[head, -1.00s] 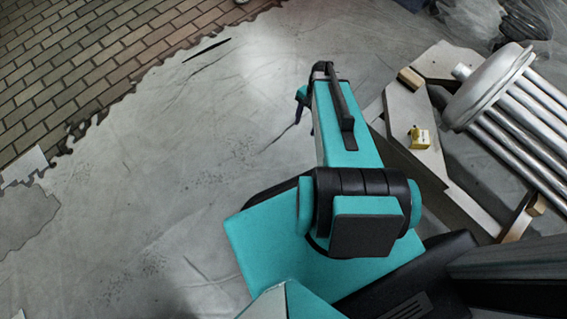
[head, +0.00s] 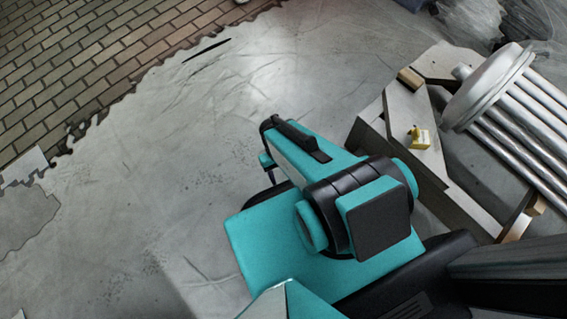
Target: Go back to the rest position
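My teal and black arm (head: 330,175) is folded over my teal base in the lower middle of the head view. Its forearm points up and to the left, over the sheeted floor. My gripper does not show clearly; the far end of the arm hides it, so I cannot see its fingers or anything in them.
A wooden frame (head: 470,205) lies to the right of my arm, with a small yellow object (head: 420,138) on it. A silver ribbed metal piece (head: 520,95) lies beside it. Grey sheeted floor (head: 150,200) is open on the left, and brick paving (head: 75,75) lies beyond.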

